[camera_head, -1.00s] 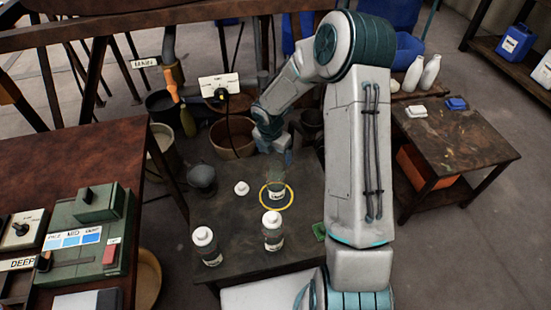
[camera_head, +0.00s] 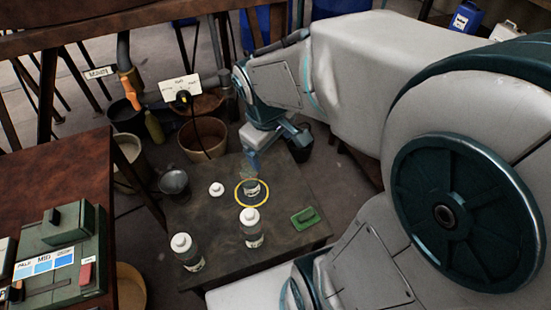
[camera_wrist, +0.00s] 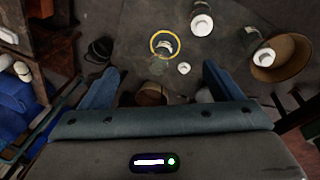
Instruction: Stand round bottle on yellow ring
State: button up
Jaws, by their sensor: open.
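A clear round bottle with a pale label (camera_head: 252,188) stands upright inside the yellow ring (camera_head: 238,198) on the dark low table. Its glass is hard to make out against the tabletop. In the wrist view the label (camera_wrist: 164,46) shows inside the ring (camera_wrist: 153,38), ahead of my fingers. My gripper (camera_head: 268,145) is just behind and above the bottle in the head view. In the wrist view my gripper (camera_wrist: 162,82) has its two fingers spread wide with no object clasped between them.
A loose white cap (camera_head: 217,189) lies left of the ring. Two white-capped bottles (camera_head: 250,228) (camera_head: 187,252) stand nearer the front. A green block (camera_head: 305,218) lies at right. A grey pot (camera_head: 174,183) and a brown bucket (camera_head: 203,140) are beyond the table's left and back edges.

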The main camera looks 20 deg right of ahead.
jog(key=s+a+r+m+y, duration=0.1)
jog(key=s+m, duration=0.4)
jog(key=s, duration=0.1)
jog(key=shift+s+a+r+m+t, duration=0.15)
jog(key=shift+r+m+t, duration=0.15)
jog(key=shift+r+m, duration=0.1)
